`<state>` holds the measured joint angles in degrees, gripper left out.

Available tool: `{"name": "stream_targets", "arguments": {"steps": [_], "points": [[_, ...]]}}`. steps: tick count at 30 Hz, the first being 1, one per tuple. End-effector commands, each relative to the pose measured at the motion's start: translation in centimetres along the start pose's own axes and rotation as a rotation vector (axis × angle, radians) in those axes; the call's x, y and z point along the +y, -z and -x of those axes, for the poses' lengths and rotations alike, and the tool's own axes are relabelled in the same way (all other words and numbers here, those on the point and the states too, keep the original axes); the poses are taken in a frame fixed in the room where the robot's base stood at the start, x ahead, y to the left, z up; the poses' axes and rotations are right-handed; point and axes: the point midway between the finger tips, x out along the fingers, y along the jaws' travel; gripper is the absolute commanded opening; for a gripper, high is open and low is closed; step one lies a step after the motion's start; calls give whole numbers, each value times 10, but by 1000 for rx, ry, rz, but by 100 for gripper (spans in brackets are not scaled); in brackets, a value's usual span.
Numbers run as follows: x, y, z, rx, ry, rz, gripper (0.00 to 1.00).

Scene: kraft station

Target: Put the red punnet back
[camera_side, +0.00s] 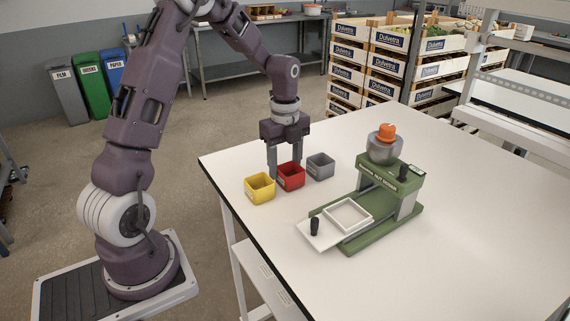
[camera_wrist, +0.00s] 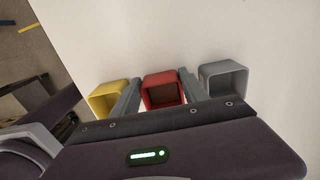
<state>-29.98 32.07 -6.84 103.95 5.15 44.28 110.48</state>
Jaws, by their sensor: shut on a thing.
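The red punnet (camera_side: 291,177) is a small open-topped square box on the white table, between a yellow punnet (camera_side: 259,188) and a grey punnet (camera_side: 320,165). My gripper (camera_side: 286,174) points straight down with its two fingers on opposite sides of the red punnet, shut on it. In the wrist view the red punnet (camera_wrist: 160,78) sits between the two fingers (camera_wrist: 160,92), and its dark inside looks empty. The yellow punnet (camera_wrist: 104,101) and the grey punnet (camera_wrist: 222,76) stand just outside the fingers. I cannot tell whether the red punnet touches the table.
A green press-like machine (camera_side: 382,190) with a white sliding tray (camera_side: 348,214) and an orange item (camera_side: 386,132) on top stands to the right. The table (camera_side: 480,200) is clear around it. Stacked crates (camera_side: 400,60) stand on the floor behind.

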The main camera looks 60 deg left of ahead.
Motion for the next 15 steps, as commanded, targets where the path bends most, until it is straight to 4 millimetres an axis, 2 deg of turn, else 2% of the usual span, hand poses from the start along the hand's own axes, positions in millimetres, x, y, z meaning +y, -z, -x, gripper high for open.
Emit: {"name": "stream_targets", "arguments": {"steps": [15], "points": [[0, 0, -4, 0, 0, 0, 7]]}}
